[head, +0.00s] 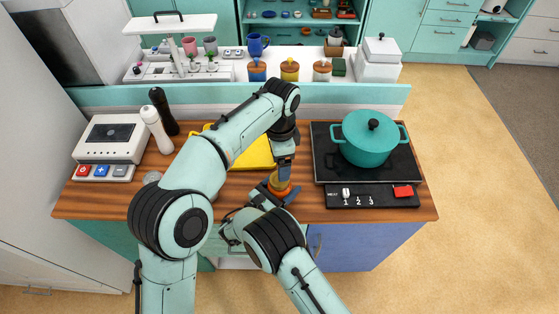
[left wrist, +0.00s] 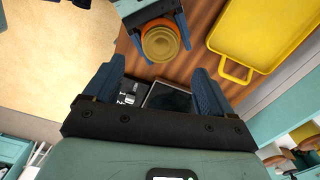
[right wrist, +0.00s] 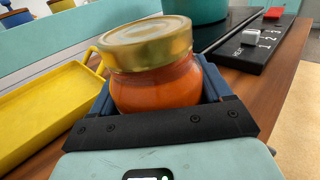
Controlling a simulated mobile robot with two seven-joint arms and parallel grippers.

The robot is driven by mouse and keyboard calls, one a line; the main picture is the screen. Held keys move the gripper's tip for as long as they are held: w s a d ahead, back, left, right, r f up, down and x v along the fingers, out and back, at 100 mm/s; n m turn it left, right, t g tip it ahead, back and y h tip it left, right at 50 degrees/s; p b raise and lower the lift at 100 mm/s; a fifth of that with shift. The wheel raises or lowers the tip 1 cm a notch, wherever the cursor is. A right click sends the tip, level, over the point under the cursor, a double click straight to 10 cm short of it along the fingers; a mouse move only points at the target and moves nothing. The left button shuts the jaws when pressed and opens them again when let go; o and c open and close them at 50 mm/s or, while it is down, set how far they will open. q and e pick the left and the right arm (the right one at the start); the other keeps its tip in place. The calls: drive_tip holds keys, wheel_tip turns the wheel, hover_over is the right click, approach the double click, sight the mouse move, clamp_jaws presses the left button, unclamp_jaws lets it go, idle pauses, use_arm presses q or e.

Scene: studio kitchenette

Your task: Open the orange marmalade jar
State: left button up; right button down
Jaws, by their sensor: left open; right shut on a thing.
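The marmalade jar (right wrist: 155,90) is a round orange glass jar with its gold lid (right wrist: 147,42) on. It stands upright between the blue fingers of my right gripper (right wrist: 160,97), which is shut on its body. In the head view the jar (head: 279,186) is near the counter's front edge; whether it touches the wood is unclear. My left gripper (head: 285,160) points down from above the jar. In the left wrist view its two fingers (left wrist: 155,88) are spread with nothing between them, and the lid (left wrist: 160,43) shows beyond them, apart from them.
A yellow tray (head: 258,152) lies behind the jar, partly hidden by my left arm. A black hob with a teal pot (head: 370,138) is to the right. White and black mills (head: 154,128) and a white appliance (head: 112,138) stand at the left.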

sight(279, 189)
use_arm(q)
drive_tip(key=m, duration=1.1)
drive_tip(key=shift+m, duration=0.3)
drive_tip(key=shift+f, duration=3.9)
